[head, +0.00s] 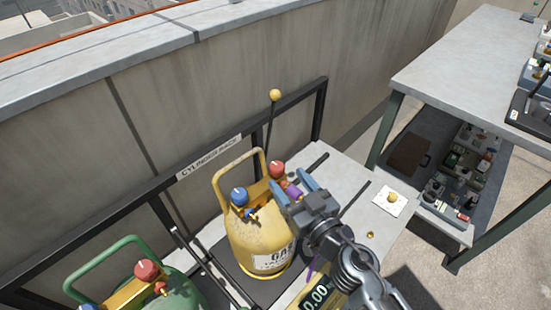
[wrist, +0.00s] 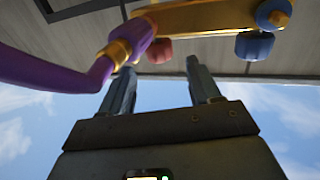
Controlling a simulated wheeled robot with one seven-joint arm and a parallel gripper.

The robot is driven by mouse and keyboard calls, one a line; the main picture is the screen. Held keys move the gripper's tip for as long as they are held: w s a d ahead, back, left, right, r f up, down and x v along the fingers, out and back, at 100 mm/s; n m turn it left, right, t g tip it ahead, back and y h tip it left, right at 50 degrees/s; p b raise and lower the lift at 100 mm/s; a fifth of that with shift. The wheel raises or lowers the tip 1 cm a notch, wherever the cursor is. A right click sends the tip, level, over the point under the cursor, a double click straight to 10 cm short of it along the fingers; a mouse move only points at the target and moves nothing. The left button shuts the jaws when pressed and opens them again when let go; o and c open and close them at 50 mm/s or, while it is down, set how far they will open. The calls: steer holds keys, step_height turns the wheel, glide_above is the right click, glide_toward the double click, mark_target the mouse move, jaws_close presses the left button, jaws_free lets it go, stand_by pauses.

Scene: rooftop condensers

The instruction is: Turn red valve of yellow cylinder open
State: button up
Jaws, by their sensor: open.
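The yellow cylinder (head: 262,237) stands upright on a scale in the head view. It has a blue valve (head: 239,196) on the left and a red valve (head: 277,169) on the right. My gripper (head: 292,189) is open at the cylinder's right side, close to the red valve. In the wrist view the red valve (wrist: 159,51) shows beyond and between my open fingers (wrist: 160,85), and the blue valve (wrist: 254,46) is to its right. A purple hose (wrist: 60,78) with a brass fitting (wrist: 118,52) runs beside the red valve. I cannot tell whether a finger touches anything.
A green cylinder (head: 165,288) with a red valve stands at the lower left. A black rack rail (head: 230,145) runs behind the cylinders, along the wall. A scale display (head: 319,293) is below my arm. A grey table (head: 480,62) stands at the right.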

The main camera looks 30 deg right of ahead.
mark_target(281, 171)
steer(key=shift+w+a, duration=0.1)
steer(key=shift+w, duration=3.05)
steer(key=shift+c, duration=0.3)
steer(key=shift+p, duration=0.3)
steer(key=c, duration=0.9)
